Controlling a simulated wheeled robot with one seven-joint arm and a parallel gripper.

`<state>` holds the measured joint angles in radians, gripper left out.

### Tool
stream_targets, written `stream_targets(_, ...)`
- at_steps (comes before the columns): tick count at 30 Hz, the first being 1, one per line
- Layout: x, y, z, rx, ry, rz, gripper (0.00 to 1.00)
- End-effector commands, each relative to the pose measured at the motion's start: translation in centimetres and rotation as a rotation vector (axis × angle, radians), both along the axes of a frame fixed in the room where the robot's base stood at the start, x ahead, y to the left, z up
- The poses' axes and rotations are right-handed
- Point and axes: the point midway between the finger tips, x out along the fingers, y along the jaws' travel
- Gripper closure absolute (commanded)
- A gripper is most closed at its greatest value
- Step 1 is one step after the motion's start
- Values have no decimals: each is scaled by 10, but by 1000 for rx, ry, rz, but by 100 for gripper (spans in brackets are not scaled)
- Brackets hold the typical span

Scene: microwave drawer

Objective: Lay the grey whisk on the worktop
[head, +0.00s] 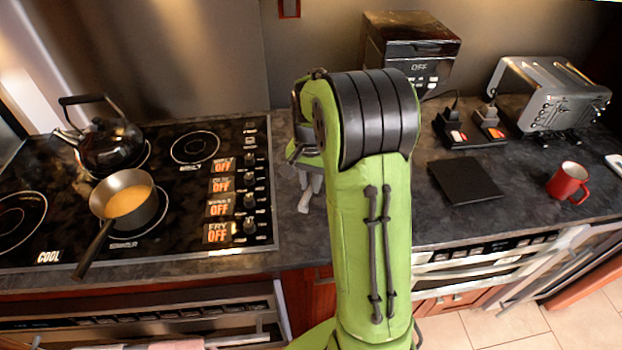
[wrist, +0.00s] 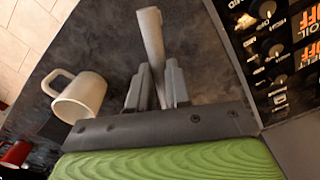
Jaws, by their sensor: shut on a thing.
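The grey whisk (wrist: 151,32) shows in the wrist view as a pale grey, rounded length between my fingers, reaching away from them. My gripper (wrist: 156,82) is shut on it. The dark mottled worktop (wrist: 100,40) lies behind the whisk. I cannot tell whether the whisk touches it. In the head view my arm covers most of my gripper, and the whisk cannot be made out clearly. The worktop (head: 288,235) shows there between the hob and my arm.
A cream mug (wrist: 80,98) stands left of my gripper in the wrist view. The hob (head: 85,225) carries a kettle (head: 110,148) and a saucepan (head: 128,200). At right are a black mat (head: 468,182), a red mug (head: 568,183), a toaster (head: 550,95) and sockets (head: 470,130).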

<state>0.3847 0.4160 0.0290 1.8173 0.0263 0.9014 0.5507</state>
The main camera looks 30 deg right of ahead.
Motion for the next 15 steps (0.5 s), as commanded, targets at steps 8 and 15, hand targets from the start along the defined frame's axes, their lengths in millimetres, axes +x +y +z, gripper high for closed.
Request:
stream_targets(8, 0, 0, -28, 1, 1, 0, 100)
stream_targets(15, 0, 0, -57, 1, 2, 0, 100)
